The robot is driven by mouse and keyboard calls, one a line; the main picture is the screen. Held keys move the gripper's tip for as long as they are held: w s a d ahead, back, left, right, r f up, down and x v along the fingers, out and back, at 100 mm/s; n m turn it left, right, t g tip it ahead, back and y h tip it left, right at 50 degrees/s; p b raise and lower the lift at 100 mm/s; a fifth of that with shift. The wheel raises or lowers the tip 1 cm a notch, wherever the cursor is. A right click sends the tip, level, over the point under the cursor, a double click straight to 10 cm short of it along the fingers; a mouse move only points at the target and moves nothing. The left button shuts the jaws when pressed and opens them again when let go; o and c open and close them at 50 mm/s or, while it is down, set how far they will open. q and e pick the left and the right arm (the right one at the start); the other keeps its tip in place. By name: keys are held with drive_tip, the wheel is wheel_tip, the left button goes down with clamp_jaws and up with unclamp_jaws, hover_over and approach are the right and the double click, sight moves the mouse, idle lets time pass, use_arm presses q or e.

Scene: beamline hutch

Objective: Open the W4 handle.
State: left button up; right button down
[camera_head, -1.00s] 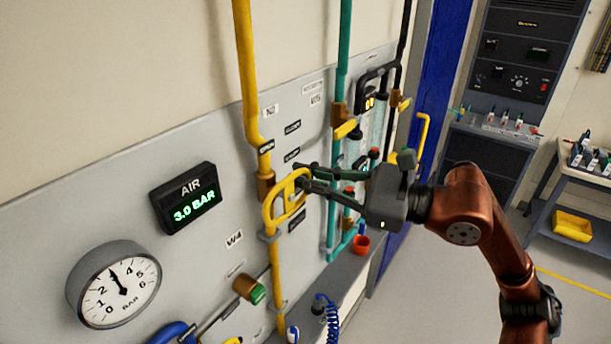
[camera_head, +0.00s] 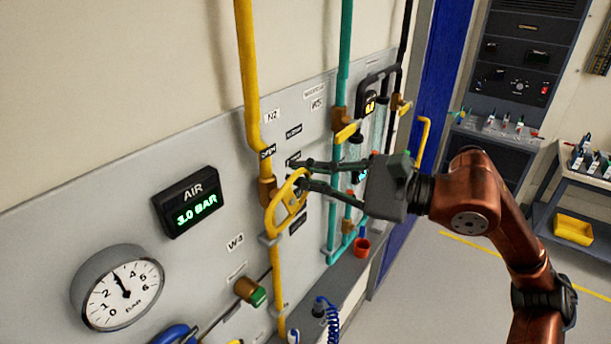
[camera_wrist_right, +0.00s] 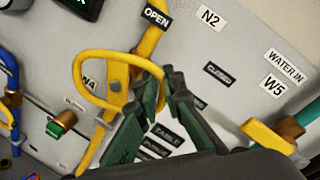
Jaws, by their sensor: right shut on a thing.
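The W4 handle (camera_head: 270,214) is a yellow loop on the yellow pipe, low on the grey wall panel; its loop also shows in the right wrist view (camera_wrist_right: 78,78), beside a W4 label (camera_wrist_right: 87,81). My right gripper (camera_head: 296,175) reaches in from the right and is shut on the loop's right side. In the right wrist view its dark green fingers (camera_wrist_right: 163,84) meet the loop's right end and hide part of it. An OPEN label (camera_wrist_right: 156,16) sits by the pipe above, and a CLOSED label (camera_wrist_right: 217,73) to the right. My left gripper is out of view.
A teal pipe (camera_head: 344,60) with a yellow lever (camera_head: 347,133) runs right of the handle. An AIR display (camera_head: 188,203) reads 3.0 BAR above a round gauge (camera_head: 118,288). Open floor lies at the right.

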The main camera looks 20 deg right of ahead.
sight(284, 186)
drive_tip(key=n, duration=0.1)
drive_tip(key=a+r+n+p, duration=0.1)
drive_tip(key=n, duration=0.1)
drive_tip(key=shift+s+r+h, duration=0.25)
drive_tip(key=shift+s+h, duration=0.15)
drive_tip(key=n, duration=0.2)
drive_tip(key=s+a+r+n+h+p, duration=0.1)
drive_tip(key=n, duration=0.1)
drive_tip(key=shift+s+a, duration=0.1)
drive_tip(key=shift+a, duration=0.1)
drive_tip(key=shift+s+a+n+t+h+p, duration=0.15)
drive_tip(key=shift+s+a+n+h+p, duration=0.1)
drive_tip(key=shift+n, duration=0.3)
drive_tip(key=shift+s+a+n+t+h+p, duration=0.15)
drive_tip(key=shift+a+n+p, duration=0.1)
drive_tip(key=shift+n, duration=0.3)
drive_tip(key=shift+s+a+f+n+h, duration=0.1)
drive_tip(key=shift+s+a+n+h, duration=0.1)
drive_tip(key=shift+n, duration=0.35)
drive_tip(key=shift+s+a+n+h, duration=0.1)
drive_tip(key=shift+a+n, duration=0.05)
drive_tip(key=shift+n, duration=0.4)
drive_tip(key=c, duration=2.1)
unclamp_jaws()
drive_tip(key=shift+f, duration=0.1)
